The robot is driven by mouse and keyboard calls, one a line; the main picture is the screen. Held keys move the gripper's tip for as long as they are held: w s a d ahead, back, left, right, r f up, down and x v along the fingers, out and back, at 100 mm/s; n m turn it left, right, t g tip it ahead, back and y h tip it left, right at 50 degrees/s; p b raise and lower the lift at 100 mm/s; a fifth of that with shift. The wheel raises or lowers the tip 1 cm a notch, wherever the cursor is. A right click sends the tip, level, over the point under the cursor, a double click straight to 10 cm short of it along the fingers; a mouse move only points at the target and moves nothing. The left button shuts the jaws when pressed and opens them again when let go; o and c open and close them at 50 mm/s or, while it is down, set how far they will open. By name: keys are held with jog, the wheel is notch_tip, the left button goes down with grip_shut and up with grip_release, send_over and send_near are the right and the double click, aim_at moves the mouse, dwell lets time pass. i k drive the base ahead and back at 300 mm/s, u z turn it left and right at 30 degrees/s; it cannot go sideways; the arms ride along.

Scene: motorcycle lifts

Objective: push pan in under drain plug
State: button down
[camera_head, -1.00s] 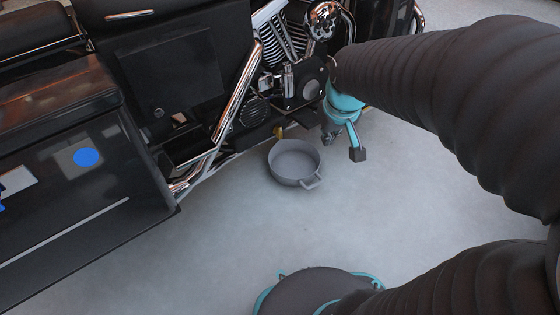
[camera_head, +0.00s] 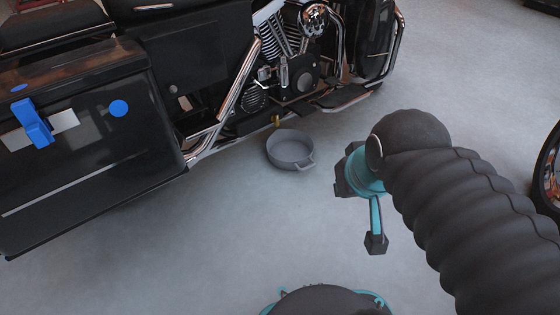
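The grey round pan (camera_head: 291,149) stands on the floor beside the motorcycle (camera_head: 215,85), with a handle at its lower right. A small yellow part (camera_head: 276,120), perhaps the drain plug, shows under the motorcycle's lower edge just behind the pan's far rim. The pan's body lies mostly in front of that edge. My gripper (camera_head: 352,172) is right of the pan and apart from it, at the end of my dark sleeved arm.
The chrome exhaust pipes (camera_head: 206,138) and a footboard (camera_head: 340,97) run low along the motorcycle's side. A blue clamp-like object (camera_head: 36,124) sits on the pannier at left. A wheel (camera_head: 548,170) stands at the right edge. The floor (camera_head: 230,235) in front is clear.

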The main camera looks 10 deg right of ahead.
aim_at(288, 149)
jog(key=z, duration=0.35)
jog(key=i, duration=1.35)
jog(key=u, duration=0.15)
